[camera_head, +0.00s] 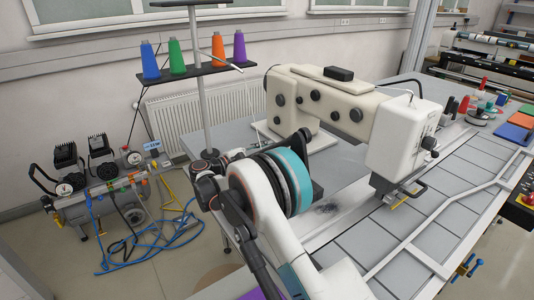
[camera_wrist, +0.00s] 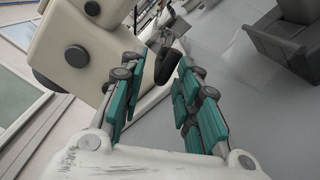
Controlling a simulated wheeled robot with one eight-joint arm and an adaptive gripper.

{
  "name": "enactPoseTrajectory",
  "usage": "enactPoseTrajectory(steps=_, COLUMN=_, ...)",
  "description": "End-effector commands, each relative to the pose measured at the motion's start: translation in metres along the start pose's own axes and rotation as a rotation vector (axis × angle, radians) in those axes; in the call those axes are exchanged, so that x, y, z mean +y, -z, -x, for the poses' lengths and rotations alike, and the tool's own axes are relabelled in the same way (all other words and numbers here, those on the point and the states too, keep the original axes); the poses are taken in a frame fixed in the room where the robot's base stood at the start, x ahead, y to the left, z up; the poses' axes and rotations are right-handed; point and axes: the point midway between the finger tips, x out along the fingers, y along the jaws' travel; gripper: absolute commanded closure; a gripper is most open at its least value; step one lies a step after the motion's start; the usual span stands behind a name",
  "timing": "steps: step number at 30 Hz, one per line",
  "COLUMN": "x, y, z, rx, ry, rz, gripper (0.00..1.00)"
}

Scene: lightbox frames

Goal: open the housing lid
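A cream sewing machine (camera_head: 315,95) stands on the grey work table. Its white end housing (camera_head: 400,135) is at the right, with a dark knob on its side. I cannot tell which panel is the housing lid, and no panel visibly stands open. In the wrist view, a cream housing (camera_wrist: 85,40) with dark round knobs fills the upper left. My gripper (camera_wrist: 161,68) has its teal-padded fingers spread apart, with nothing clearly held. A dark cylindrical part (camera_wrist: 166,66) shows in the gap, seemingly beyond the fingertips. In the head view, my arm hides the gripper.
A thread stand (camera_head: 200,70) with coloured spools rises left of the machine. A compressor (camera_head: 95,190) with blue hoses (camera_head: 155,245) sits on the floor at left. A pale rail (camera_head: 440,215) crosses the tabletop at right. Small coloured items (camera_head: 485,108) lie at the far right.

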Motion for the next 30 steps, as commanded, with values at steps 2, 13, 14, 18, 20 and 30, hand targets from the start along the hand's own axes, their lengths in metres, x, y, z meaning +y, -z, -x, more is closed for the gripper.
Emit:
enactPoseTrajectory(steps=2, x=0.000, y=0.000, z=-0.005, rx=-0.001, ry=0.001, rz=0.000, gripper=0.70)
enactPoseTrajectory(steps=13, x=0.000, y=0.000, z=-0.007, rx=0.000, ry=0.000, rz=0.000, gripper=0.81)
enactPoseTrajectory(steps=14, x=0.000, y=0.000, z=-0.007, rx=0.000, ry=0.000, rz=0.000, gripper=0.88)
enactPoseTrajectory(steps=18, x=0.000, y=0.000, z=-0.007, rx=0.000, ry=0.000, rz=0.000, gripper=1.00)
enactPoseTrajectory(steps=20, x=0.001, y=0.000, z=-0.006, rx=0.000, ry=0.000, rz=0.000, gripper=1.00)
enactPoseTrajectory(steps=30, x=0.009, y=-0.014, z=-0.007, rx=0.000, ry=-0.001, rz=-0.108, gripper=1.00)
